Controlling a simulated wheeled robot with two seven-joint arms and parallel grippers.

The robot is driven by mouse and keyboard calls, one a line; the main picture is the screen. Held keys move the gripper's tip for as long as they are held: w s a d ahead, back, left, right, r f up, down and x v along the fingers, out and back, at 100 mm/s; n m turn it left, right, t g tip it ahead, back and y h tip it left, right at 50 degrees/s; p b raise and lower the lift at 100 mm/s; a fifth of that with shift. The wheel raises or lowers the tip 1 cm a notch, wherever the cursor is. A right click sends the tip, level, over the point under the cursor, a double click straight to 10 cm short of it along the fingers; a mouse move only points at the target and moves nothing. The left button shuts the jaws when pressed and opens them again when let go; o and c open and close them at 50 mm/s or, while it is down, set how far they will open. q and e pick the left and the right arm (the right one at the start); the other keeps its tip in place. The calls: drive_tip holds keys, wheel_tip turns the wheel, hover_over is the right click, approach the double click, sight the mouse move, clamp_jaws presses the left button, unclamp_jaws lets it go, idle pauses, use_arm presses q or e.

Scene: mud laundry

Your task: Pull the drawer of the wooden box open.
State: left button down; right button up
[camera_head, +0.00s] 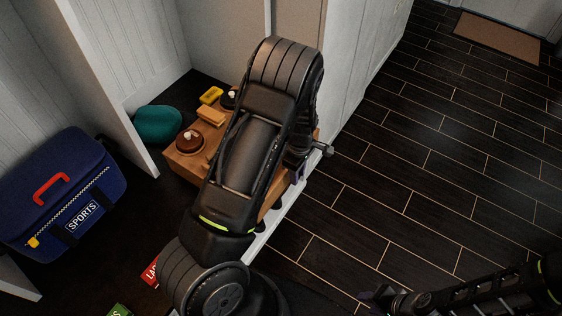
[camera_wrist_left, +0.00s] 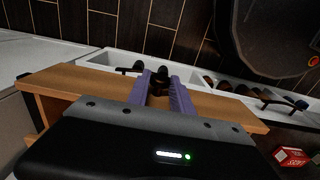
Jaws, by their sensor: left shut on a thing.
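The wooden box (camera_head: 185,160) stands on the dark floor by the white cubby, largely covered by my left arm in the head view. In the left wrist view its wooden edge (camera_wrist_left: 75,82) runs across the picture under my left gripper. My left gripper (camera_wrist_left: 163,77) has purple fingers shut on a small dark handle (camera_wrist_left: 160,73) at that edge. In the head view my left gripper (camera_head: 298,174) is mostly hidden behind its own arm. How far the drawer is out cannot be seen. My right gripper (camera_head: 380,294) is low at right, over the floor, away from the box.
A brown round brush (camera_head: 190,142), a wooden block (camera_head: 211,116) and a yellow piece (camera_head: 211,95) lie on the box. A teal item (camera_head: 158,125) and a blue sports bag (camera_head: 62,195) are at left. A red box (camera_head: 151,272) lies below. The floor at right is clear.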

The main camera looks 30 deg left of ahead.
use_arm(q)
drive_tip(key=d+p, duration=0.1)
drive_tip(key=d, duration=0.9)
drive_tip(key=shift+w, duration=0.15)
drive_tip(key=c, duration=1.2)
unclamp_jaws()
drive_tip(key=shift+o, duration=0.2)
drive_tip(key=shift+r, duration=0.1)
wheel_tip(320, 180, up, 8)
drive_tip(key=shift+f+p, duration=0.2)
drive_tip(key=shift+p, duration=0.2)
